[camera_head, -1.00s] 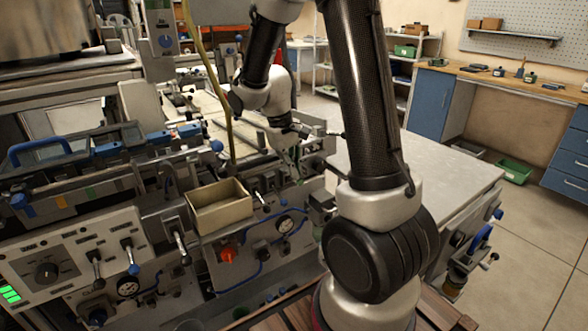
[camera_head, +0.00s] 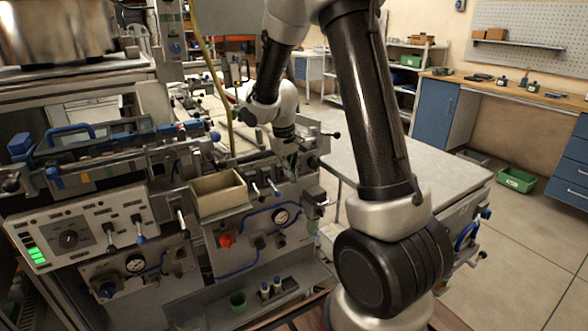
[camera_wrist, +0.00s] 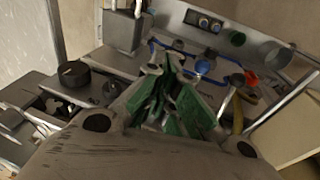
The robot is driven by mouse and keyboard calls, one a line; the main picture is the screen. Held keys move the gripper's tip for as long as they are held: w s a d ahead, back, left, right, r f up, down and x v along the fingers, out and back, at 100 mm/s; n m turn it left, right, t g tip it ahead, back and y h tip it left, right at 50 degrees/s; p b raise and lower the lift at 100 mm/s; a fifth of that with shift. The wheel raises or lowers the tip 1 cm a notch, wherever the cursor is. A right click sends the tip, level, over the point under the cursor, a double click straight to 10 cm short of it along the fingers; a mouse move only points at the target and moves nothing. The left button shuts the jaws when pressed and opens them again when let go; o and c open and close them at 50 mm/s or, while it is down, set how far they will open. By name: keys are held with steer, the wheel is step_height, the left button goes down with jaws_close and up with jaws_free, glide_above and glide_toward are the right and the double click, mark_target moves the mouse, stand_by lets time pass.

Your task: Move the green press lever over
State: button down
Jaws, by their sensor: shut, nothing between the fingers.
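My gripper (camera_head: 292,158) is at the front of the grey machine, beside its right-hand control panel, partly hidden by dark fittings. In the wrist view my gripper (camera_wrist: 166,68) has green-padded fingers drawn together with nothing held between them. No lever with a clearly green handle stands out in the head view.
An open beige tray (camera_head: 219,196) sits on the machine front, left of my gripper. Dark-stemmed levers (camera_head: 140,228) stand on the left panel. A grey table (camera_head: 400,155) lies to the right.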

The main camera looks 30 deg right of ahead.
steer(key=shift+s+f, duration=0.2)
steer(key=shift+f, duration=0.35)
steer(key=shift+r, duration=0.95)
